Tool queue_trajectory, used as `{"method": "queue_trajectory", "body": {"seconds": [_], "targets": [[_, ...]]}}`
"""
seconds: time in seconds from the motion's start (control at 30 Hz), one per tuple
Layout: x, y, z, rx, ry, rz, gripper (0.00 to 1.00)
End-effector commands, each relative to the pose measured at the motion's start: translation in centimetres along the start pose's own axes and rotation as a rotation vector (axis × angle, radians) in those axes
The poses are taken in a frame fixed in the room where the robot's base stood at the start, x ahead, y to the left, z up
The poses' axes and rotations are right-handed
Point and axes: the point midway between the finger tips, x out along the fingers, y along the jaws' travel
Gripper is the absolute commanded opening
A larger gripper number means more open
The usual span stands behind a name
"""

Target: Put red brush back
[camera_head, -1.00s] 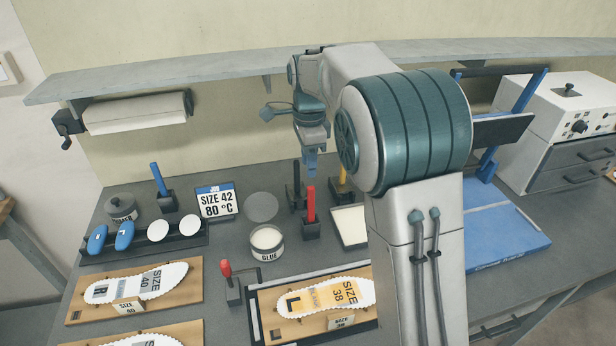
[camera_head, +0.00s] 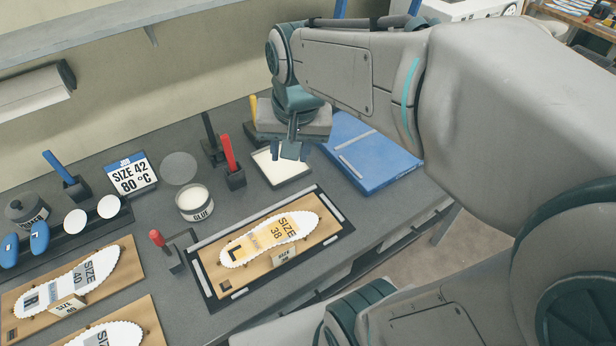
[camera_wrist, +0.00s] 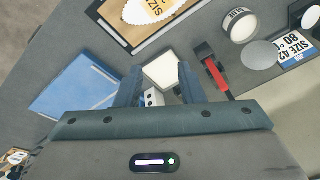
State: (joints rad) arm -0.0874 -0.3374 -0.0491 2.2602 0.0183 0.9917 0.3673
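The red brush (camera_head: 229,153) stands with its handle up in a small black holder (camera_head: 236,180) on the grey bench. In the wrist view the red brush (camera_wrist: 216,78) lies just right of my fingers, apart from them, with its dark holder (camera_wrist: 205,50) beside it. My gripper (camera_head: 291,151) points down above the white tray (camera_head: 282,170), to the right of the red brush. In the wrist view my gripper (camera_wrist: 158,86) is open, with no brush between its fingers. The white tray (camera_wrist: 163,70) shows between and beyond the fingertips.
A black brush (camera_head: 209,132) and a partly hidden yellow brush (camera_head: 253,107) stand close behind. The glue jar (camera_head: 196,206) and a red-knobbed stand (camera_head: 174,256) are left and in front. A blue pad (camera_head: 375,158) lies right; the size 38 insole board (camera_head: 270,252) lies in front.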

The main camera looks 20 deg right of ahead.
Motion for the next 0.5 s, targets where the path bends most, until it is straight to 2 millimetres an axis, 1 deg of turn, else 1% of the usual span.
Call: {"method": "queue_trajectory", "body": {"seconds": [0.03,0.1,0.2,0.33,0.5], "targets": [[0.1,1.0,1.5,-0.064,0.020,0.001,0.35],[0.4,2.1,3.2,-0.157,0.041,0.006,0.35],[1.0,3.2,5.0,-0.258,0.064,0.017,0.35],[1.4,3.7,6.3,-0.334,0.080,0.026,0.35],[1.6,3.9,6.5,-0.353,0.082,0.029,0.35]]}}
